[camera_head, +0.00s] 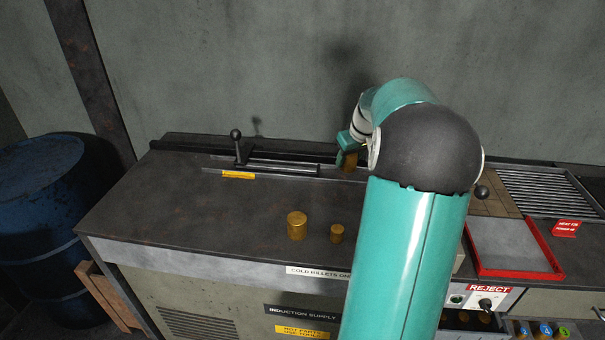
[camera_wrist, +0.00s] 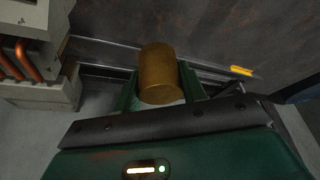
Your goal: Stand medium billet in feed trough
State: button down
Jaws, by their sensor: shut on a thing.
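The medium billet (camera_wrist: 158,70), a brass-coloured cylinder, is between the two green fingers of my gripper (camera_wrist: 160,88) in the wrist view. My gripper is shut on it. In the head view the billet (camera_head: 349,161) looks roughly upright below my gripper (camera_head: 347,148), at the right end of the feed trough (camera_head: 283,167). The trough is a low channel with dark rails along the back of the bench; its rail also shows in the wrist view (camera_wrist: 213,75). I cannot tell whether the billet's base touches the trough floor. My arm hides part of the area to the right.
A large billet (camera_head: 297,226) and a small billet (camera_head: 337,233) stand on the bench top (camera_head: 180,205). A ball-topped lever (camera_head: 237,145) rises at the trough's left. A red-rimmed tray (camera_head: 475,268) and a grille (camera_head: 550,190) lie to the right. The bench's left side is clear.

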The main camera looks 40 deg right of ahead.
jog(key=shift+w+d+f, duration=0.2)
jog(key=shift+d+f, duration=0.05)
jog(key=shift+d, duration=0.25)
jog(key=shift+s+r, duration=0.2)
jog(key=shift+d, duration=0.1)
jog(key=w+d+f, duration=0.1)
jog(key=d+f, duration=0.2)
jog(key=d, duration=0.1)
jog(key=w+d+f, duration=0.2)
jog(key=d+f, duration=0.1)
jog(key=d, duration=0.1)
jog(key=w+d+f, duration=0.2)
jog(key=d+f, duration=0.1)
jog(key=d, duration=0.1)
jog(key=shift+w+f, duration=0.1)
jog(key=shift+w, duration=0.1)
jog(key=shift+w+d+f, duration=0.15)
jog(key=shift+d+f, duration=0.1)
jog(key=shift+f, duration=1.65)
jog(key=shift+f, duration=0.15)
jog(key=c, duration=1.1)
grip_release()
jog(key=shift+f, duration=0.1)
